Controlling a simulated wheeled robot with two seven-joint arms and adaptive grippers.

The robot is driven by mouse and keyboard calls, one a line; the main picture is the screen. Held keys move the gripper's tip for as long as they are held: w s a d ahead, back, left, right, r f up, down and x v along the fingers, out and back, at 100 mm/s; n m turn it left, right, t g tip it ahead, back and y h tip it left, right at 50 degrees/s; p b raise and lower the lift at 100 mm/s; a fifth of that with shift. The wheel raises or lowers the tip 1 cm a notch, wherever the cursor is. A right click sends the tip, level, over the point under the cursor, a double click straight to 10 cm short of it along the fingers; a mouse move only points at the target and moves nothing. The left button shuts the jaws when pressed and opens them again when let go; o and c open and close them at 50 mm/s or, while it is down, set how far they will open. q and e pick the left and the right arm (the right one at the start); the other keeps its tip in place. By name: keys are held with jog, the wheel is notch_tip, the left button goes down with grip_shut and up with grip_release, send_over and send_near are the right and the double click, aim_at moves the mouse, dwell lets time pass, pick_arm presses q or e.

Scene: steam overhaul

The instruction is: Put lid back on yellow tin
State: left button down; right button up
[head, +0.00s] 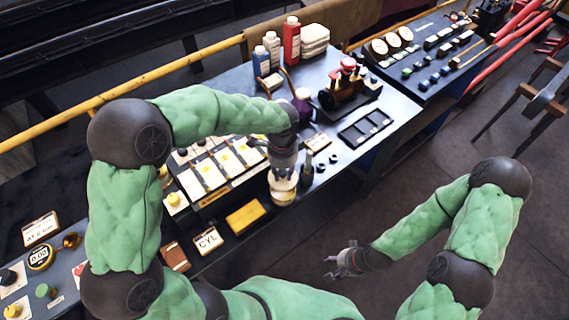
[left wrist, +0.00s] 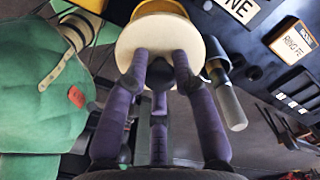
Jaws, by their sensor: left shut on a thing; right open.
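My left gripper (head: 284,170) points down over a pale round tin (head: 283,197) with yellow on it, near the front edge of the blue-grey bench. It is shut on a cream disc-shaped lid, which shows in the left wrist view (left wrist: 135,42) across the fingertips (left wrist: 160,60). A yellowish round edge (left wrist: 160,7) shows just past the lid. The lid is at the tin's top; I cannot tell whether it is seated or slightly above. The fingers hide part of it. My right gripper (head: 345,262) is open and empty, off the bench over the floor.
A dark upright cylinder (head: 307,163) stands close right of the tin; a grey cylinder (left wrist: 228,100) shows beside the lid in the wrist view.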

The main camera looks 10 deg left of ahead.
aim_at(283, 178)
pick_arm(q)
jog(key=shift+f+b, duration=1.65)
jog(key=shift+f, duration=0.4)
jog(key=shift+f+b, duration=0.55)
jog(key=shift+f, duration=0.5)
jog(key=shift+p, duration=0.35)
jog(key=shift+f, duration=0.1)
dwell(0.6)
jog(key=shift+c, duration=2.2)
grip_release()
